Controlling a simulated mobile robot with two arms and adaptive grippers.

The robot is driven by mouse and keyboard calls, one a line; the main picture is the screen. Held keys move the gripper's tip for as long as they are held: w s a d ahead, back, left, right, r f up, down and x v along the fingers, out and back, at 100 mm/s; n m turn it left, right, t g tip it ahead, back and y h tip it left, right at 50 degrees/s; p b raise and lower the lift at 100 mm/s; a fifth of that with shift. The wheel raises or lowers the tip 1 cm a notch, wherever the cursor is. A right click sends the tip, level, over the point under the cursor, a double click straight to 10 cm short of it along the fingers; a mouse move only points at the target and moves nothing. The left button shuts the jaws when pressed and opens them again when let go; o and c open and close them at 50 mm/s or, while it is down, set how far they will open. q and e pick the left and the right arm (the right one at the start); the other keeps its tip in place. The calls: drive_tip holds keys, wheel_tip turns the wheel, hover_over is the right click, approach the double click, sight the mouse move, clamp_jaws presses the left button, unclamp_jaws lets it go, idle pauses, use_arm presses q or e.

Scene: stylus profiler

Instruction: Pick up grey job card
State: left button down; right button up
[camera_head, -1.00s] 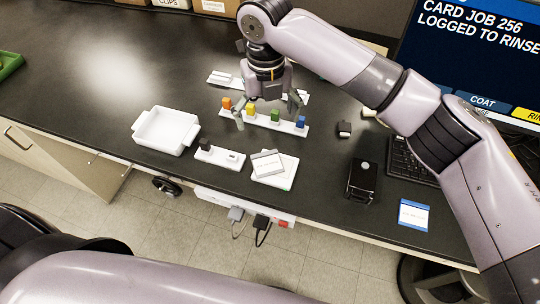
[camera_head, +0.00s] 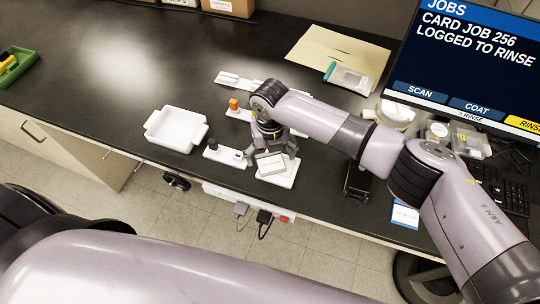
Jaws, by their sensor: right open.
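The grey job card (camera_head: 270,163) is a small pale card with a grey band. It lies on a white pad or stack (camera_head: 287,181) near the front edge of the bench. My right gripper (camera_head: 271,154) is open, its fingers spread to either side of the card's far end. I cannot tell whether the fingers touch the card. The wrist and fingers hide part of the card's far side. My left gripper is out of view.
A white tray (camera_head: 177,129) stands to the left, and a small white holder (camera_head: 226,156) sits beside the pad. A rack with an orange block (camera_head: 233,104) is partly hidden behind my right arm. A black device (camera_head: 357,180) and a blue-white card (camera_head: 404,215) lie right.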

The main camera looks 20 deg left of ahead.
drive_tip(key=shift+f, duration=0.15)
drive_tip(key=c, duration=0.9)
drive_tip(key=shift+c, duration=0.2)
